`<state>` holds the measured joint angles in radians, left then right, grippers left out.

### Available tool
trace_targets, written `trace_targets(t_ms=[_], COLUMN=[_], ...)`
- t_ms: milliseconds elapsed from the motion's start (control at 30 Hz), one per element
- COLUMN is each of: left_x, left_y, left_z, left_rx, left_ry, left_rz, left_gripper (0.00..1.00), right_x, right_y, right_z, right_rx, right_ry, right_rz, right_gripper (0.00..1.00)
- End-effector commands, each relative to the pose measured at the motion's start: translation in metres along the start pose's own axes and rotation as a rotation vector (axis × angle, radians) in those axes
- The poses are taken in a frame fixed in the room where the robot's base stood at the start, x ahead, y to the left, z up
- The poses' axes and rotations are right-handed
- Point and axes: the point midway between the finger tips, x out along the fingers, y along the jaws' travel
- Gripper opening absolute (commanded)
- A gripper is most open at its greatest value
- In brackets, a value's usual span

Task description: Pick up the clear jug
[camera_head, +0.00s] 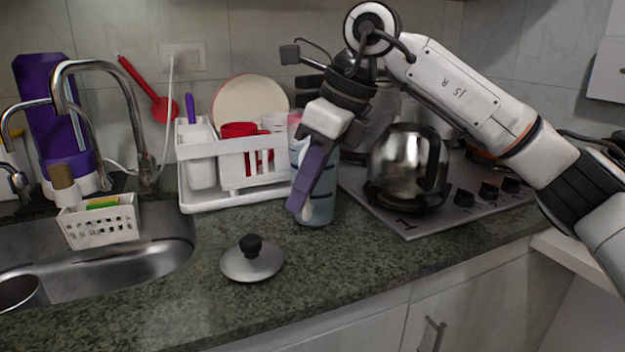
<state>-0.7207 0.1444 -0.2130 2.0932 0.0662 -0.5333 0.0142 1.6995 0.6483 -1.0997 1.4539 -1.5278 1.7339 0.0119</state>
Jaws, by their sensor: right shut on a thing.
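The clear jug (320,207) is a bluish see-through vessel standing upright on the dark stone counter, between the white dish rack and the stove. My right gripper (302,205) reaches down to it from above, its purple finger in front of the jug's left side. It is shut on the jug; the finger and wrist hide part of the jug's upper body, and the far finger is hard to see. My left gripper is not in view.
A glass kettle (405,165) stands close right on the stove (440,215). The white dish rack (235,199) with red cups is close left. A pot lid (252,262) lies on the front counter. The sink (130,255) is at left. The front counter right of the lid is clear.

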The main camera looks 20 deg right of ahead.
Motion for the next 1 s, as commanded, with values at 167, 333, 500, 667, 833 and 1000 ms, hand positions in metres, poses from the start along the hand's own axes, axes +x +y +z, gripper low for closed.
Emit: trace_targets(t_ms=[167,333,500,667,833,1000], left_x=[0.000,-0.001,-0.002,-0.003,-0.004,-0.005], left_y=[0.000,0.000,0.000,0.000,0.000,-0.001], left_z=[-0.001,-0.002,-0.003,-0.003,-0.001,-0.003], left_rx=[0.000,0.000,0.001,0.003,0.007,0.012], left_ry=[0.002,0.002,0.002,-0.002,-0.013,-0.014], left_rz=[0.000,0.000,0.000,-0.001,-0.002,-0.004], left_gripper=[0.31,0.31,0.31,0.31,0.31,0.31], right_x=[-0.003,-0.004,-0.011,-0.021,-0.035,-0.051], right_y=[0.000,0.000,0.000,0.000,0.000,0.000], right_z=[0.002,0.003,0.005,0.010,0.016,0.022], right_rx=[-0.002,-0.002,-0.002,-0.001,-0.002,-0.002], right_ry=[-0.006,-0.006,-0.007,-0.008,-0.007,-0.007], right_rz=[-0.003,-0.003,-0.003,-0.003,-0.003,-0.003], right_gripper=[0.00,0.00,0.00,0.00,0.00,0.00])
